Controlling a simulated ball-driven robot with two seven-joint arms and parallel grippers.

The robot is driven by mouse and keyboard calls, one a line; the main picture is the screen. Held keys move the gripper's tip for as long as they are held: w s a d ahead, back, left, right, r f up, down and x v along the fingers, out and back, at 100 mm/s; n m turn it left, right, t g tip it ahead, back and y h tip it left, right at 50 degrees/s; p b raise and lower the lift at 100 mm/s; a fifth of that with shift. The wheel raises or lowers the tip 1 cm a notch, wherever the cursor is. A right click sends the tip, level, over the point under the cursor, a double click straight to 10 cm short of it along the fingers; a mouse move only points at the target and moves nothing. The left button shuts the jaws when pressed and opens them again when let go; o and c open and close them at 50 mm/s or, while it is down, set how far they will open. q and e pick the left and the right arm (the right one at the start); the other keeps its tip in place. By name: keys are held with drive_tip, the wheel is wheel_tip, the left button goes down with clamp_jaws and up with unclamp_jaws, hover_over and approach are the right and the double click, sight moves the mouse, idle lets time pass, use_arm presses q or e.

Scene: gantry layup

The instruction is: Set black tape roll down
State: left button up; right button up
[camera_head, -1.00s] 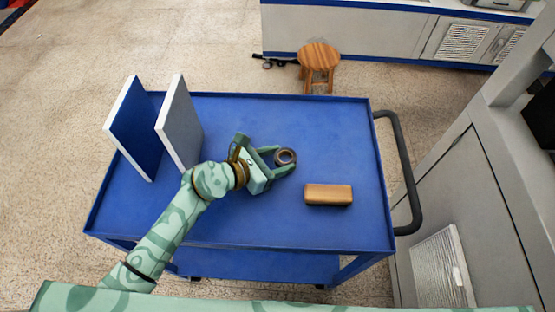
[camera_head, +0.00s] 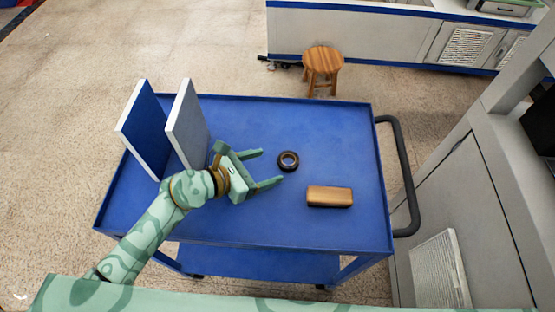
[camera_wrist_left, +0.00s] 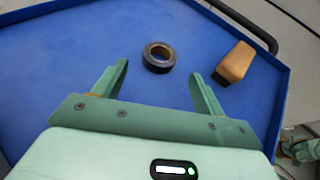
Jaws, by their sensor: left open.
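The black tape roll (camera_head: 288,168) lies flat on the blue cart top (camera_head: 260,122), its brown inner ring showing. My left gripper (camera_head: 272,168) is open and empty, with its two fingers apart. The roll is just beyond the fingertips and clear of them. In the left wrist view the roll (camera_wrist_left: 158,66) lies ahead of the open left gripper (camera_wrist_left: 164,78), between the lines of the fingers and not touching either.
A tan block with a dark underside (camera_head: 329,196) lies right of the roll. Two upright panels (camera_head: 187,125) stand at the cart's left. A black handle (camera_head: 405,175) is on the right side. A wooden stool (camera_head: 322,64) stands beyond the cart. The cart's back right is bare.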

use_arm(q)
drive_tip(key=p+v, duration=0.1)
drive_tip(key=v, duration=0.5)
drive_tip(key=shift+s+a+r, duration=0.1)
